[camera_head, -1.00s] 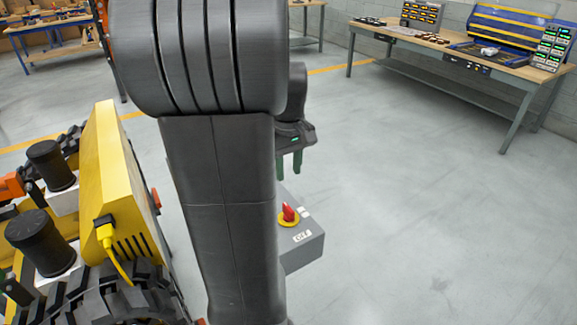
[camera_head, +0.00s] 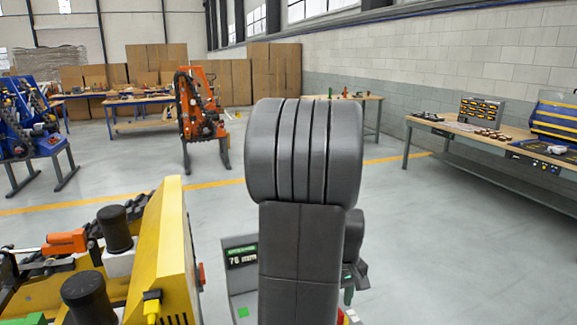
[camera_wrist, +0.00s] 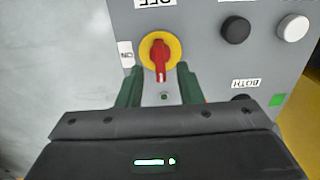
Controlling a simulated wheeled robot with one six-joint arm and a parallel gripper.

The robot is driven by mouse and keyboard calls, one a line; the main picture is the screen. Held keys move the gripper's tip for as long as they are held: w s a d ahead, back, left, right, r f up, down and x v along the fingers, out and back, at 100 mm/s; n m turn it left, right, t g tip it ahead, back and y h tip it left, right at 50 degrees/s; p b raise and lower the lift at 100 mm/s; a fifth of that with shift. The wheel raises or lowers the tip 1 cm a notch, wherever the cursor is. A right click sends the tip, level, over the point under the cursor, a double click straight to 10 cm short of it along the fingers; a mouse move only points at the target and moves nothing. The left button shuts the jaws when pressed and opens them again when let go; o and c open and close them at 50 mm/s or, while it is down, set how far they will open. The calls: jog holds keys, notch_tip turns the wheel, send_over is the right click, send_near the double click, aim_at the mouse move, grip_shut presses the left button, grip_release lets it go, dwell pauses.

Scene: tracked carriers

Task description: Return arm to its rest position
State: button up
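My gripper (camera_head: 349,290) shows in the head view just right of my arm, partly hidden behind it, over a grey control box (camera_head: 240,280). In the wrist view its two green fingers (camera_wrist: 159,72) are apart, with a red rotary knob (camera_wrist: 161,58) on a yellow disc seen between them. Clear gaps separate the knob from both fingers; whether the tips reach down to its level I cannot tell. An ON label (camera_wrist: 126,54) lies left of the knob. Only a sliver of the knob shows at the bottom of the head view.
A yellow machine (camera_head: 165,260) with black cylinders stands close at left. The control box carries a black button (camera_wrist: 236,30), a white button (camera_wrist: 292,27) and a "76 mm" display (camera_head: 242,257). A workbench (camera_head: 480,135) stands at right; the floor (camera_head: 440,250) before it is clear.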

notch_tip(320, 180, down, 4)
jog(key=shift+r, duration=0.1)
dwell(0.4)
